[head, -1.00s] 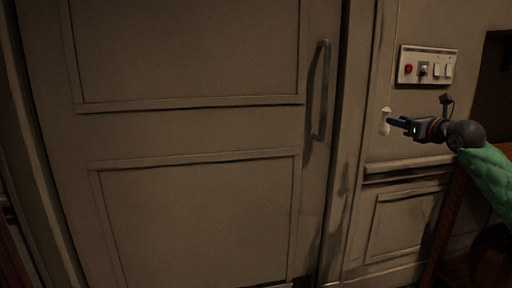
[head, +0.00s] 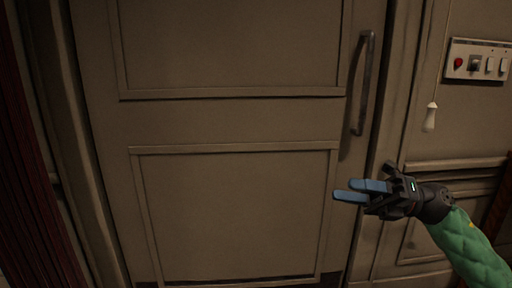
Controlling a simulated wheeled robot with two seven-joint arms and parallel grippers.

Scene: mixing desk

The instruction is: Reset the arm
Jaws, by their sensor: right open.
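My right gripper (head: 350,190) is in the head view at the lower right, on my green-sleeved right arm. Its two blue fingers are apart and point left, with nothing between them. It shows in front of the lower part of the door, below the door handle; whether it touches the door cannot be told. My left gripper is not in view.
A panelled door (head: 225,125) fills the middle, with a vertical metal handle (head: 363,85) at its right. A white pull cord knob (head: 430,117) hangs to the right, below a switch panel (head: 480,63) with a red button. A dark red curtain-like surface (head: 25,170) stands at the left edge.

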